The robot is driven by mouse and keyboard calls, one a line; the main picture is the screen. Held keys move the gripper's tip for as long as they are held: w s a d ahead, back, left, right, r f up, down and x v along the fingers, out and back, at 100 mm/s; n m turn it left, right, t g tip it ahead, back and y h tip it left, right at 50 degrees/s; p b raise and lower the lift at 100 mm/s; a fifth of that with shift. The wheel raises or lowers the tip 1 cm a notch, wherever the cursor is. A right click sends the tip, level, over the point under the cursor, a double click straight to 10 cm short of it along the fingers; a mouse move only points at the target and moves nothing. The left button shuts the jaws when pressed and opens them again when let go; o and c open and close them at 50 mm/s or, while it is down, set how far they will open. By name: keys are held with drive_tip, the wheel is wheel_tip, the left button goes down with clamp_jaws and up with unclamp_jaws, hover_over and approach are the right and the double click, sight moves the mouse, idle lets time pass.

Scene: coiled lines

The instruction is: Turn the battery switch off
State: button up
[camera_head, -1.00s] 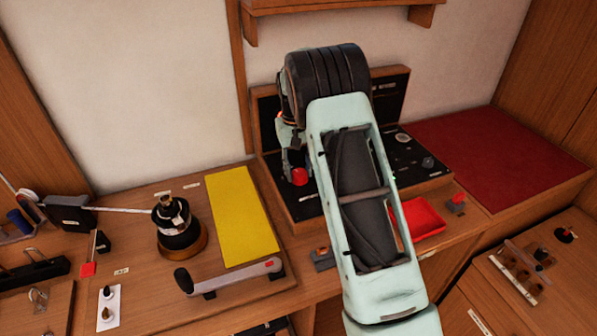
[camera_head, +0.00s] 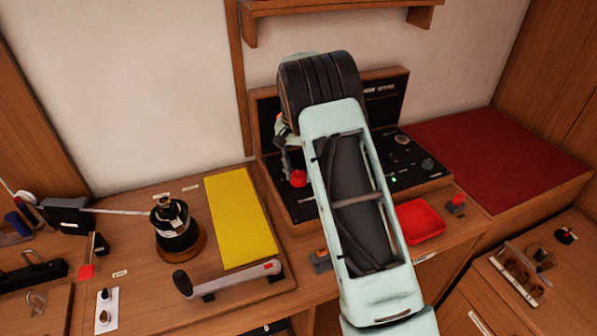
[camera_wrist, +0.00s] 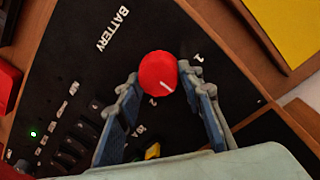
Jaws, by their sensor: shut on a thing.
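The battery switch is a red round knob (camera_wrist: 158,72) on a black panel (camera_wrist: 105,40) marked BATTERY, with the numbers 1 and 2 near it. A white line on the knob points to the lower right in the wrist view. My gripper (camera_wrist: 163,84) has its two fingers on either side of the knob and is shut on it. In the head view the red knob (camera_head: 298,178) shows at the panel's left, below my gripper (camera_head: 291,162), which is partly hidden by my arm.
A row of black rocker switches (camera_wrist: 85,135) and a lit green lamp (camera_wrist: 33,133) are on the panel. A red tray (camera_head: 420,221) is right of my arm.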

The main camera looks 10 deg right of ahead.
sight(296, 173)
drive_tip(key=shift+r, duration=0.1)
drive_tip(key=o, duration=1.2)
drive_tip(key=shift+c, duration=0.2)
wheel_tip(296, 173, up, 12)
drive_tip(key=shift+w+a, duration=0.15)
drive_tip(key=shift+a, duration=0.2)
